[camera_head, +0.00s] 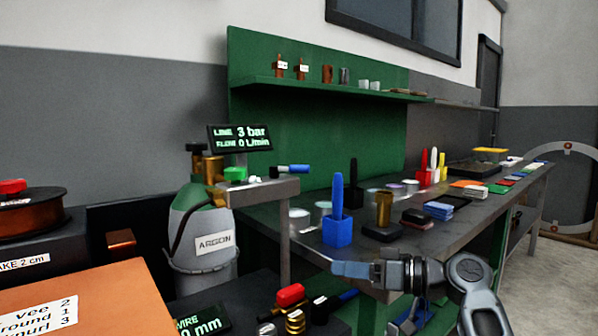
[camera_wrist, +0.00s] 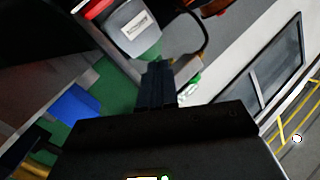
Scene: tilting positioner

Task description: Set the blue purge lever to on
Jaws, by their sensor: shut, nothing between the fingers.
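A lever with a blue handle and a dark end (camera_head: 292,170) lies sideways on top of a small grey stand (camera_head: 263,190) beside the argon cylinder. In the wrist view my shut fingers (camera_wrist: 157,75) show dark in the middle; I cannot make out a blue lever there.
The argon cylinder (camera_head: 200,243) stands at the left, with a display (camera_head: 240,136) reading 3 bar and 0 L/min. A green knob (camera_head: 235,174) is by the stand. The workbench (camera_head: 440,222) behind my gripper holds a blue block (camera_head: 337,232) and several cups.

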